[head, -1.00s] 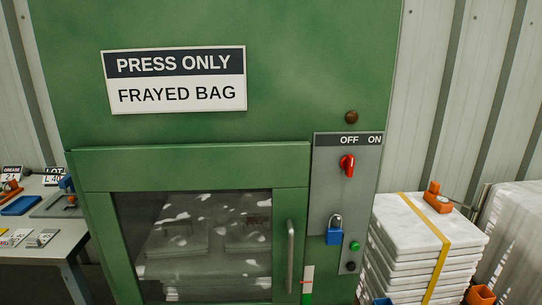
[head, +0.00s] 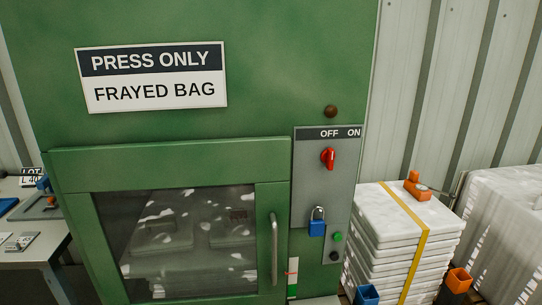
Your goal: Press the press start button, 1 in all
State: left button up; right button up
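A green press cabinet (head: 270,70) fills the middle of the head view, with a sign reading "PRESS ONLY FRAYED BAG" (head: 152,76). A grey control panel (head: 309,185) is at its right. On the panel are a red rotary switch (head: 328,158) under an "OFF ON" label and a blue padlock (head: 317,227). Low on the panel are a green button (head: 337,238) and a black button (head: 334,255). The windowed door (head: 190,245) looks shut, with pale folded bags behind the glass. Neither gripper is in view.
A strapped stack of white bags (head: 405,235) stands right of the press, with an orange tool (head: 418,189) on top. Blue (head: 367,294) and orange (head: 459,280) containers are near it. A grey table (head: 40,248) with small items is at the left. The door handle (head: 274,248) sticks out.

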aim_at(337, 236)
jog(key=k+l+u, duration=0.3)
jog(key=l, duration=0.35)
jog(key=k+l+u, duration=0.3)
jog(key=k+l, duration=0.25)
